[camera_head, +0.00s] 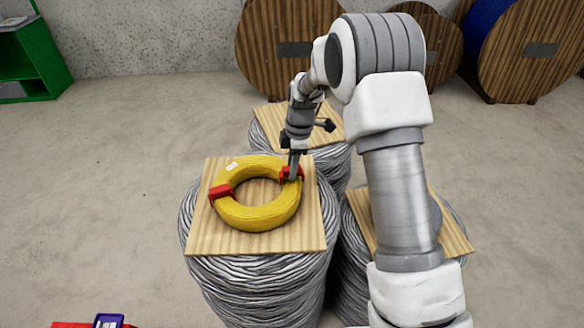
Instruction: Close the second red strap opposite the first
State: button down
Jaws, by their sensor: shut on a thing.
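A yellow cable coil (239,214) lies flat on a square wooden board (305,235). A red strap (221,191) sits around the coil's left side. A second red strap (285,174) is on the coil's right side, roughly opposite the first. My gripper (292,178) reaches down from above and is shut on the second strap, partly hiding it. I cannot tell from this view whether that strap's ends meet. A small white label (232,166) shows on the coil's upper left.
The board rests on a grey cable bundle (255,290). Other board-topped bundles stand behind (335,125) and at right (450,235). Large wooden spools (290,30) line the back wall. A green shelf (45,55) stands at far left. Open floor lies left.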

jog(key=shift+f, duration=0.3)
dwell(0.5)
jog(key=shift+c, duration=2.1)
grip_release()
jog(key=shift+r+p, duration=1.7)
jog(key=shift+r, duration=1.8)
